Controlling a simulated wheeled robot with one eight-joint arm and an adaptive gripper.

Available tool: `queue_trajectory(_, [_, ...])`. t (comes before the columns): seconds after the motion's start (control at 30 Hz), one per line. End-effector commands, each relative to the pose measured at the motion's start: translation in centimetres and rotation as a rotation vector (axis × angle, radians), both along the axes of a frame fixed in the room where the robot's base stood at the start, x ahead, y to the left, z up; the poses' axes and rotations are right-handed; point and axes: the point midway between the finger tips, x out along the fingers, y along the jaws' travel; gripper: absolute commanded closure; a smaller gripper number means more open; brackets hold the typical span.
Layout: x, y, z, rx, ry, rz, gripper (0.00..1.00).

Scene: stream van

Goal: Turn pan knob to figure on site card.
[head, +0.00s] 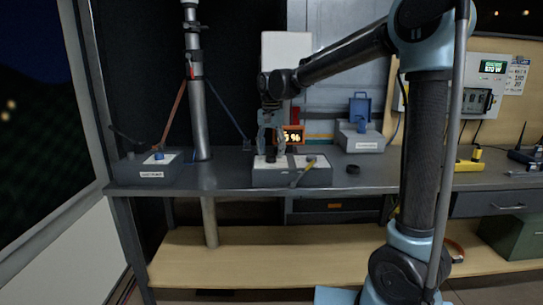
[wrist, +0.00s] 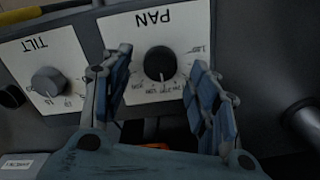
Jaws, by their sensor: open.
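The pan knob (wrist: 158,62) is a round black knob on a white plate marked PAN, upside down in the wrist view, with a scale around it. In the head view it sits on the grey control box (head: 262,178) on the bench. My gripper (wrist: 161,58) is open, pointing down, one finger on each side of the knob with visible gaps. In the head view my gripper (head: 271,148) is just over the box. The site card (head: 517,75) is a white sheet on the right wall; its small print is hard to read.
A grey tilt knob (wrist: 48,82) is beside the pan plate. An orange display (head: 293,136) behind my gripper is partly covered. Another box with a blue knob (head: 159,155) stands left, near the mast (head: 198,100). A small black object (head: 353,169) lies on the bench to the right.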

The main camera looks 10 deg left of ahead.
Motion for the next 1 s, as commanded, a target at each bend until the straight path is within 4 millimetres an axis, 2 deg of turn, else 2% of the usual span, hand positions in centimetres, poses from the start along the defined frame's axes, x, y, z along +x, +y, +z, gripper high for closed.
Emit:
queue_trajectory(0.3, [0.0,0.0,6.0,0.0,0.001,0.0,0.45])
queue_trajectory(0.5, [0.1,0.0,8.7,0.0,0.001,0.0,0.45])
queue_trajectory(0.7, [0.1,0.0,9.8,0.0,0.001,0.0,0.45])
queue_trajectory(1.0, [0.1,0.0,9.9,0.0,0.001,0.0,0.45])
